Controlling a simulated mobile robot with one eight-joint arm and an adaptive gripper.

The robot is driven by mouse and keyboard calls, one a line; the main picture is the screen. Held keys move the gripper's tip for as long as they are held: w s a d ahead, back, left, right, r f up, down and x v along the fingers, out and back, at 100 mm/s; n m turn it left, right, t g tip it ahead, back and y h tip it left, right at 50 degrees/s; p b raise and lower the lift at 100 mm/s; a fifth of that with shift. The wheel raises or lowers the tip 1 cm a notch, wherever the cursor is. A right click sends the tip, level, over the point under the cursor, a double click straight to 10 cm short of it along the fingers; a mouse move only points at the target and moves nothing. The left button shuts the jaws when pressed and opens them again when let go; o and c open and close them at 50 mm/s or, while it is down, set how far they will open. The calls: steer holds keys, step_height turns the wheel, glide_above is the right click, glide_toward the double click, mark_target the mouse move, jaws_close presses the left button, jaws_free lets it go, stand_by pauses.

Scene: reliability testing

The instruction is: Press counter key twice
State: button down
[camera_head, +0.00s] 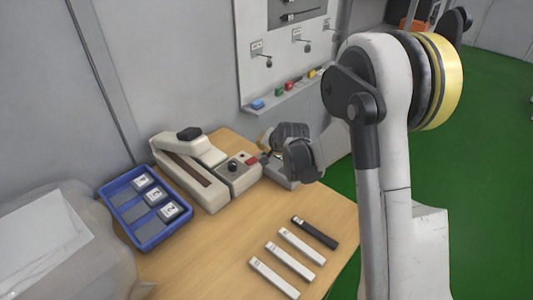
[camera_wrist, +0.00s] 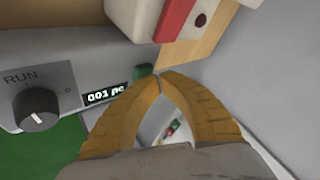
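The counter is a grey box (camera_wrist: 95,55) with a RUN knob (camera_wrist: 37,108) and a small display (camera_wrist: 105,94) that reads "001 pc" in the wrist view. A small green key (camera_wrist: 144,71) sits at the box's edge, right of the display. My gripper (camera_wrist: 160,80) has its two orange fingers brought together at the tips, with nothing between them. The tips are just beside the green key; whether they touch it I cannot tell. In the head view my gripper (camera_head: 268,145) is over the grey box (camera_head: 283,179), which it partly hides.
A beige device (camera_head: 205,170) with a red part stands left of the box. A blue tray (camera_head: 150,240) holds several numbered blocks. White bars (camera_head: 282,262) and a black bar (camera_head: 315,232) lie in front. A wall panel (camera_head: 285,45) stands behind.

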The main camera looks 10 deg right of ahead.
stand_by(0.5)
steer(key=shift+r+p, duration=0.5)
steer(key=shift+r, duration=0.3)
steer(key=shift+r+p, duration=1.65)
steer(key=shift+r, duration=0.9)
step_height(320, 180, up, 4)
steer(key=p, duration=0.4)
steer(key=shift+f, duration=0.15)
steer(key=shift+f, duration=0.15)
step_height(320, 180, down, 9)
steer(key=b, duration=0.6)
steer(key=shift+r, duration=0.2)
